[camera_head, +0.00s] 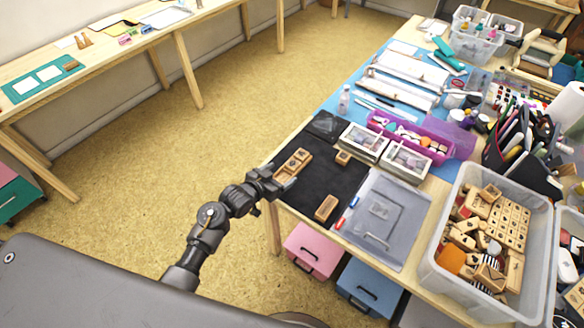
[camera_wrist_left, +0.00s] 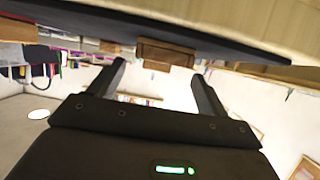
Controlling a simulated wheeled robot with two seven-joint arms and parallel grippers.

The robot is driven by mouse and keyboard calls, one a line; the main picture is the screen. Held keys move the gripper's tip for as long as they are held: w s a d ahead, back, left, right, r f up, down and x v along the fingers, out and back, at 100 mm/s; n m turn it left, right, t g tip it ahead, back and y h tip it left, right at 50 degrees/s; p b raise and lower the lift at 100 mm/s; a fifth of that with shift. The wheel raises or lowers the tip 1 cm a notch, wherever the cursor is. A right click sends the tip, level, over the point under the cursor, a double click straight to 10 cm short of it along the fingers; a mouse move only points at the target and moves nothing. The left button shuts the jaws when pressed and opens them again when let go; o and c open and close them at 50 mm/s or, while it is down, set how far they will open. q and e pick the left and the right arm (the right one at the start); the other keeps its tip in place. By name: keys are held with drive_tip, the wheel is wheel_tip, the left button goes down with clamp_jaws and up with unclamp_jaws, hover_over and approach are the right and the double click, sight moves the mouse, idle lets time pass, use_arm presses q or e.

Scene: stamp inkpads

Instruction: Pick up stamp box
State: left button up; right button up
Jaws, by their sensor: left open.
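A small open wooden stamp box (camera_head: 292,164) with compartments lies on the black mat (camera_head: 322,188) near the table's left edge. My left gripper (camera_head: 271,181) is at the box's near-left end, by the table edge. In the left wrist view the gripper (camera_wrist_left: 160,72) is open, with its two fingers spread and nothing held. My right gripper is not in view.
Small wooden blocks (camera_head: 326,208) (camera_head: 343,157) lie on the mat. A grey-lidded case (camera_head: 382,222) and a clear bin of wooden stamps (camera_head: 436,266) stand to the right. Two white-framed boxes (camera_head: 407,161) and a purple tray (camera_head: 440,143) lie behind. Open floor (camera_head: 230,110) is at left.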

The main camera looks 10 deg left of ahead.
sight(288, 169)
use_arm(q)
drive_tip(key=x, duration=0.4)
drive_tip(key=shift+d, duration=0.1)
drive_tip(key=c, duration=1.1)
drive_tip(key=shift+r, duration=0.1)
